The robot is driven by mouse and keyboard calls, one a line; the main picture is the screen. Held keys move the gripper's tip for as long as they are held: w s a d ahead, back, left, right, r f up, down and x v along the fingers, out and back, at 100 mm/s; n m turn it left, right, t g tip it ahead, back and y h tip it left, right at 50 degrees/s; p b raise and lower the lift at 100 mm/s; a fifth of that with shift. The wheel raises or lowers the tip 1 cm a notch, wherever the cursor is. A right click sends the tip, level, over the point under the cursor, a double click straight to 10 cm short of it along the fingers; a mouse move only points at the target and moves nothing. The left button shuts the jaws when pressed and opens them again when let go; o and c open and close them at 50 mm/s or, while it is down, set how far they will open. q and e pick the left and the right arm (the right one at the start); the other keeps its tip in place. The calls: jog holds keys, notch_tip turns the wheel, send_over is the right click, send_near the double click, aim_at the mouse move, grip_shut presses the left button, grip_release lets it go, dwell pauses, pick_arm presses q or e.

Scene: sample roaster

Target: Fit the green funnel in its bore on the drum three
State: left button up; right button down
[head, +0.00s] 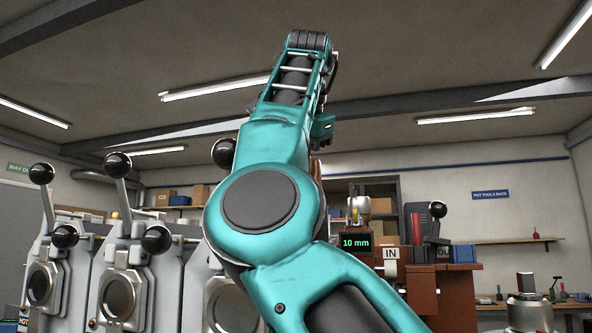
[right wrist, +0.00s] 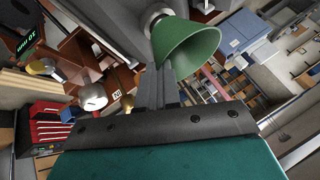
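The green funnel (right wrist: 187,46) shows in the right wrist view, its wide mouth toward the camera. A pale metal ring (right wrist: 157,13) is at its narrow end, against a grey body; I cannot tell whether the funnel sits in a bore. My right gripper (right wrist: 167,68) has its fingers close together at the funnel's rim and looks shut on it. In the head view my teal arm hides the funnel and gripper. The third drum (head: 228,303) from the left is partly hidden behind that arm. My left gripper is not in view.
Two more drums (head: 119,291) (head: 43,281) with black ball levers stand at the left. A display (head: 355,242) reading 10 mm and an IN sign (head: 390,254) are right of my arm. A red tool chest (right wrist: 47,127) shows in the right wrist view.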

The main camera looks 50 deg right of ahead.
jog(key=shift+f+b, duration=0.5)
jog(key=shift+f, duration=0.3)
jog(key=c, duration=1.3)
grip_release()
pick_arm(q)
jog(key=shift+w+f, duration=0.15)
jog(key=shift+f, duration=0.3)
pick_arm(e)
jog(key=shift+o, duration=0.2)
jog(key=shift+s+a+r+p, duration=0.2)
jog(key=shift+r+p, duration=0.1)
jog(key=shift+r, duration=0.2)
pick_arm(q)
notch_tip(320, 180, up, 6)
jog(key=p, duration=0.5)
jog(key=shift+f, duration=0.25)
pick_arm(e)
jog(key=v, duration=1.2)
jog(key=shift+f, duration=0.2)
